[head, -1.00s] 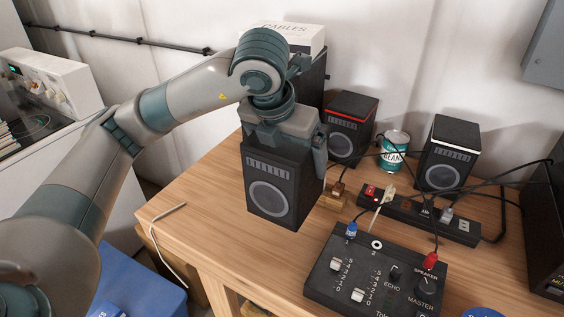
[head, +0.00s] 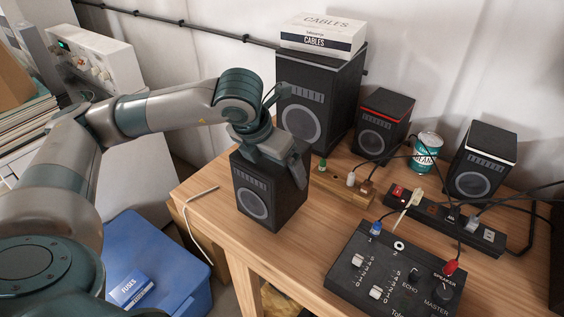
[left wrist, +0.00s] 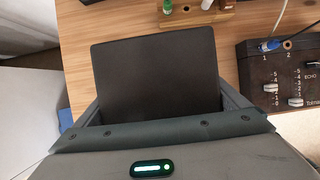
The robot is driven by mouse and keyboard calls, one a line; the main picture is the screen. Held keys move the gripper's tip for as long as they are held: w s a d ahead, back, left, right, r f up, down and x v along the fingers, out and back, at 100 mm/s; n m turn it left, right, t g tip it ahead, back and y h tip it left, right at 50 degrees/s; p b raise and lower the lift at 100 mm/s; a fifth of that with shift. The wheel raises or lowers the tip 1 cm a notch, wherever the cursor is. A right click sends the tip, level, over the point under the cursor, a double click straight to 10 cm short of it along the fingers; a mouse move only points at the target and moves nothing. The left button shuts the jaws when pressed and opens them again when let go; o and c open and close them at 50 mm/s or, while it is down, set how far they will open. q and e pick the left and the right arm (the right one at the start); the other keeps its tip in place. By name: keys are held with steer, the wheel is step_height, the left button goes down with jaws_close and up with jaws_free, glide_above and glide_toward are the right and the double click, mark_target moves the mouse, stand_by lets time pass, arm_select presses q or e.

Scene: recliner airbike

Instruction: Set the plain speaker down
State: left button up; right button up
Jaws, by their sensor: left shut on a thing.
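The plain speaker (head: 256,198) is a black box with a grey round cone and no coloured stripe on it. It stands upright at the left end of the wooden table (head: 312,248). My left gripper (head: 270,152) is shut on it from above, with a finger against its right side. In the left wrist view the speaker's dark top (left wrist: 155,75) fills the space between my fingers (left wrist: 160,108). Its base is at or very close to the tabletop; I cannot tell whether it touches. My right gripper is not in view.
Behind stand a tall speaker (head: 318,105) with a cables box (head: 322,36) on it and a red-striped speaker (head: 380,125). A wooden block with plugs (head: 342,186) is close right of the held speaker. A mixer (head: 392,275) sits front right. A white cable (head: 190,215) hangs at the left edge.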

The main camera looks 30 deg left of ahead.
arm_select(q)
steer(key=shift+w, duration=0.1)
steer(key=shift+f+p, duration=0.8)
steer(key=shift+f, duration=1.05)
steer(key=shift+f, duration=0.2)
steer(key=o, duration=1.6)
